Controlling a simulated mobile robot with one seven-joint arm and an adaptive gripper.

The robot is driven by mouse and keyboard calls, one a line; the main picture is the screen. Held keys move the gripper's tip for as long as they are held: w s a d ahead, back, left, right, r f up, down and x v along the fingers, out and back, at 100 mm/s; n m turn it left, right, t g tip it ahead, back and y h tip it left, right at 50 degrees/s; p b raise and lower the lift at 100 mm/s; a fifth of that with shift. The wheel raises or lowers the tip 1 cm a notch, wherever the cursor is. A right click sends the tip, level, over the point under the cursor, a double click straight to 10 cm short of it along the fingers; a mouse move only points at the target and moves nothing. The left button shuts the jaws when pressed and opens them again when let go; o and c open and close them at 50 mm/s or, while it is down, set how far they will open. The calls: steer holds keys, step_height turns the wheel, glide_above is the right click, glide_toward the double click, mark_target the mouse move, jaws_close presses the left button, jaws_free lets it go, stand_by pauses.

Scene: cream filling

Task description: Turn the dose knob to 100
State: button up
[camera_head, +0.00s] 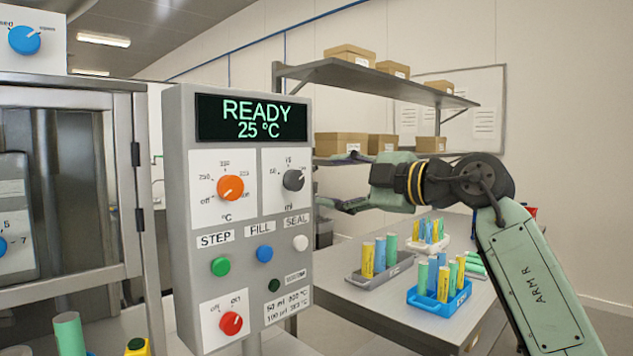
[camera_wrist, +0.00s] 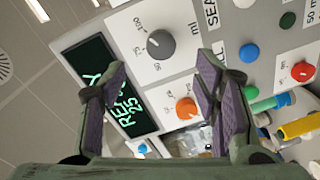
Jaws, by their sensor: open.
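The dose knob (camera_head: 293,180) is a dark grey round knob at the upper right of the grey control panel (camera_head: 180,130), on a white plate marked ml. In the wrist view the dose knob (camera_wrist: 161,45) lies ahead, between and beyond the fingertips, with a 100 label at its upper left. A small light mark shows on its upper-left part, but I cannot read the exact setting. My gripper (camera_head: 322,181) is open and empty, to the right of the panel, pointing at it. Its two fingers also show in the wrist view (camera_wrist: 162,70), apart from the knob.
An orange temperature knob (camera_head: 230,187) sits left of the dose knob. Green (camera_head: 221,266), blue (camera_head: 264,253) and white (camera_head: 300,243) buttons and a red knob (camera_head: 232,323) lie below. The display (camera_head: 250,119) reads READY 25 °C. A table (camera_head: 380,310) with tube trays stands behind.

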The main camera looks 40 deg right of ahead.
steer(key=shift+s+d+r, duration=0.1)
steer(key=shift+s+d, duration=0.1)
steer(key=shift+s, duration=1.3)
